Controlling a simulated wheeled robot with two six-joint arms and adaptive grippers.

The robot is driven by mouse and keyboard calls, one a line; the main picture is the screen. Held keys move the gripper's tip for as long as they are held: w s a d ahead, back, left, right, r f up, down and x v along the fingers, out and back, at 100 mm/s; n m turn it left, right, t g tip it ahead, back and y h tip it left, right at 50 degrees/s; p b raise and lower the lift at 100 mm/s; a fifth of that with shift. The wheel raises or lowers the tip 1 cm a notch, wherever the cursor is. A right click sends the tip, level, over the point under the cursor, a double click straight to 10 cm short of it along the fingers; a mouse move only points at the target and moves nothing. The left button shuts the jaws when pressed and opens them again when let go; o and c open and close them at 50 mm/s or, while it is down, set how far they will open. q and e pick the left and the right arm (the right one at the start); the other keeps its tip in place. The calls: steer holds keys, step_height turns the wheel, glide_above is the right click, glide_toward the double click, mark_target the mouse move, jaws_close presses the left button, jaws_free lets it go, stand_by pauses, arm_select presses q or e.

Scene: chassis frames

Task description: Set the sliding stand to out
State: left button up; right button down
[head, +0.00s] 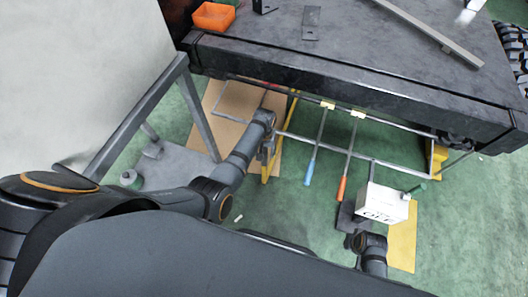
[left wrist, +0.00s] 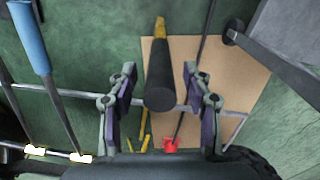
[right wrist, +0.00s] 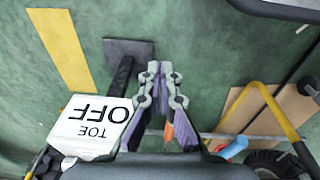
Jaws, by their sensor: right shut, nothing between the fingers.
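No part is labelled as the sliding stand, so I cannot tell for certain which one it is. A yellow bent tube (head: 291,108) under the bench also shows in the right wrist view (right wrist: 246,97). A black grip (left wrist: 159,80) with a yellow end lies between the spread fingers of my left gripper (left wrist: 165,105) in the left wrist view. The fingers are open, with gaps on both sides of it. In the head view my left gripper (head: 267,150) is beside the yellow tube. My right gripper (right wrist: 154,72) is shut and empty beside a white "TOE OFF" box (right wrist: 90,127).
The box also shows in the head view (head: 383,203). Blue (head: 310,172) and orange (head: 341,187) handled levers hang between the grippers. A grey rail (head: 330,143) runs under the dark bench (head: 350,50). A grey post (head: 200,115) stands left. Cardboard (head: 215,115) lies on the green floor.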

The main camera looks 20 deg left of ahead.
arm_select(q)
jaws_close()
